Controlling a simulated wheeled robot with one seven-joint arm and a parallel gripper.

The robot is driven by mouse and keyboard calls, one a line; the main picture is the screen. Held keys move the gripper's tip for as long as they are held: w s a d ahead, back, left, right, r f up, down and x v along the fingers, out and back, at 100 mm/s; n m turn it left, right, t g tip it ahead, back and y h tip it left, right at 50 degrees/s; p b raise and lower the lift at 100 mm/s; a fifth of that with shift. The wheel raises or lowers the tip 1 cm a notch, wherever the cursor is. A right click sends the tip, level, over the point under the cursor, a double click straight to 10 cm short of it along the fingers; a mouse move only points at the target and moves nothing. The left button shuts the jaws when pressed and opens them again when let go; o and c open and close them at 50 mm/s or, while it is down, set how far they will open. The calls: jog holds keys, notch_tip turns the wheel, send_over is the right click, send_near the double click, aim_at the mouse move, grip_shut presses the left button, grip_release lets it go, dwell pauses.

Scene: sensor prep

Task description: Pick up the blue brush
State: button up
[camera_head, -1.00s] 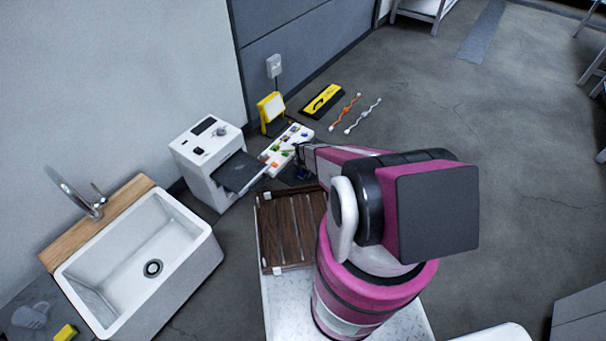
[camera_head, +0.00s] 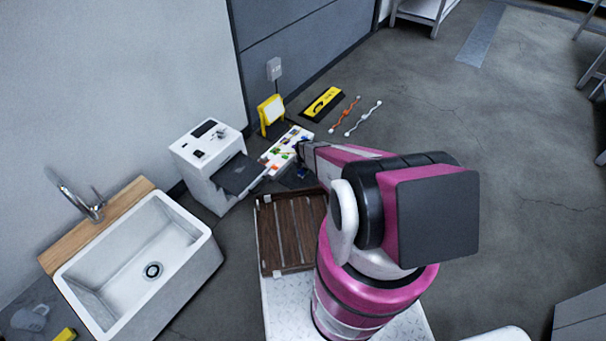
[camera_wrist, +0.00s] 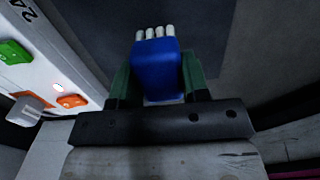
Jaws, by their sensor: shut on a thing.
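The blue brush (camera_wrist: 155,66) shows in the middle of the wrist view, with several white bristle tufts pointing away at its far end. My gripper (camera_wrist: 156,84) has its green fingers on both sides of the blue body and is shut on it. In the head view, my gripper (camera_head: 303,160) is beside the white board with coloured parts (camera_head: 281,150). Only a small bit of blue shows there, and my arm hides much of that spot. I cannot tell how far the brush is above the surface below it.
A white machine with a dark tray (camera_head: 212,158) stands left of the board. A yellow lamp-like panel (camera_head: 270,112) stands behind. A wooden slatted tray (camera_head: 262,235) lies nearer me, and a white sink (camera_head: 190,250) is at lower left. A yellow-black item (camera_head: 322,103) and two cords lie behind right.

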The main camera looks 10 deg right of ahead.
jog(key=s+a+r, duration=0.6)
jog(key=a+r, duration=0.1)
jog(key=a, duration=0.3)
jog(key=shift+r, duration=0.25)
